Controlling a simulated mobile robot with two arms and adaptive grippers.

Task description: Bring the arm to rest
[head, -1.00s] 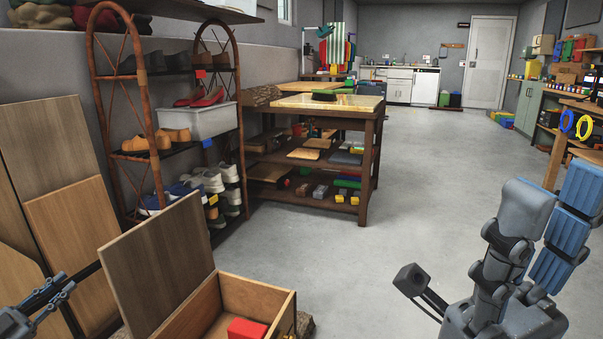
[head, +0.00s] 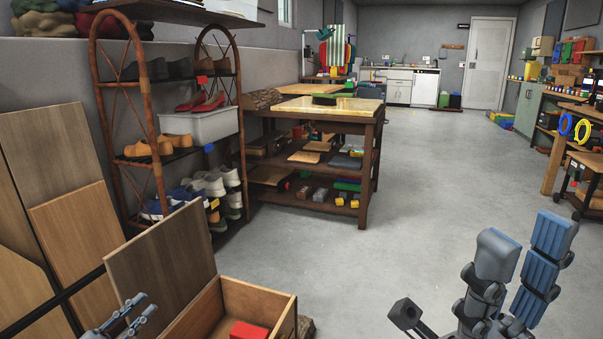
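My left gripper (head: 130,308) shows at the bottom left, in front of the open wooden box. Only thin grey finger parts of it are in view, and its opposing side is not clear. My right gripper (head: 465,272) is at the bottom right, close to the camera. Its two broad blue-grey fingers point up, and a shorter dark-tipped finger stands well apart to the left. It is open, with nothing between its fingers. The lower part of both hands is cut off by the frame edge.
The open wooden box (head: 270,303), lid raised, holds a red block (head: 249,331). Wooden boards (head: 75,240) lean at left beside a shoe rack (head: 158,170). A workbench (head: 375,150) stands behind. The middle floor (head: 420,200) is clear. A cart (head: 588,190) is at right.

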